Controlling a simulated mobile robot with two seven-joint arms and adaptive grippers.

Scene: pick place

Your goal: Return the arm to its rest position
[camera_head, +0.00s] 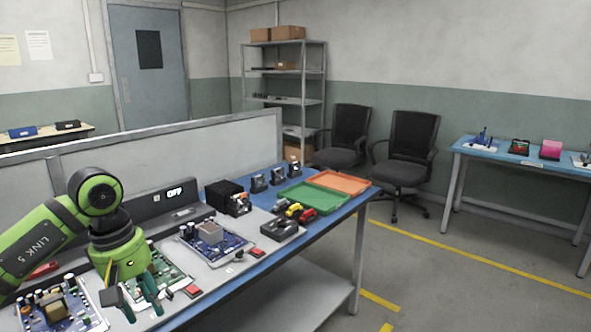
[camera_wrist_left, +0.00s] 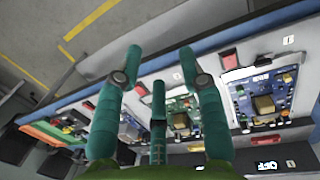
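My left arm comes in from the left in the head view, green with a "LINK 5" label. My left gripper (camera_head: 140,304) points down over the near left part of the workbench (camera_head: 227,281), close to a green circuit board (camera_head: 168,272). In the left wrist view its teal fingers (camera_wrist_left: 160,62) stand apart with nothing between them, so it is open and empty. Whether the fingertips touch anything below cannot be told. My right gripper is not in view.
Circuit boards (camera_head: 216,240) lie along the bench, with red buttons (camera_head: 257,252) at its front edge. A black box (camera_head: 226,195), a green tray (camera_head: 310,205) and an orange tray (camera_head: 339,182) stand farther along. A grey partition (camera_head: 170,155) runs behind.

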